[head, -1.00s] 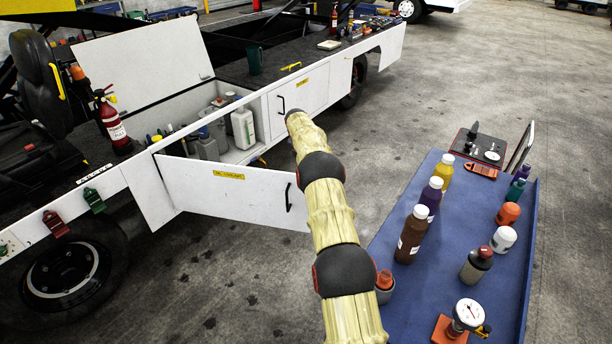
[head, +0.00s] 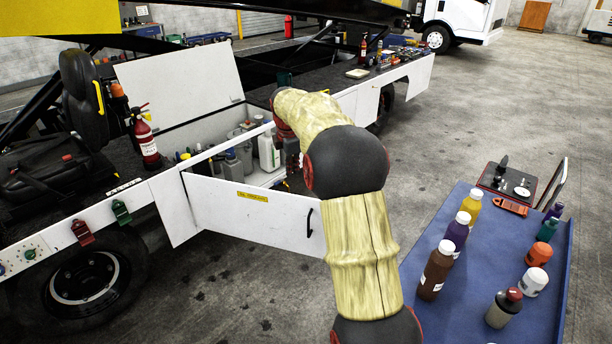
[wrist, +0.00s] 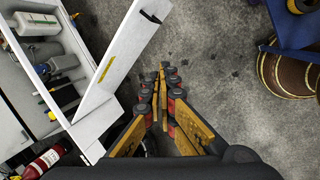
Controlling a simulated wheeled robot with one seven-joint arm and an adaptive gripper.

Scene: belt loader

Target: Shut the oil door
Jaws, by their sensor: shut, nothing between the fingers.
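The oil door (head: 235,208) is a white panel with a yellow label and a black handle (head: 309,218). It stands swung out from the loader's side, hinged at its left end in the head view. In the wrist view the door (wrist: 125,55) lies left of my gripper (wrist: 162,70), its handle at the far end. My gripper is shut and empty, with a visible gap between it and the door. In the head view only a dark part of my gripper (head: 292,158) shows beside the arm; its fingertips cannot be made out.
The open compartment holds bottles and a white jug (head: 268,152). A raised white lid (head: 180,80) stands behind it. A red fire extinguisher (head: 146,140) is at left. A blue table (head: 470,285) with several bottles stands at right. Grey floor is free between.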

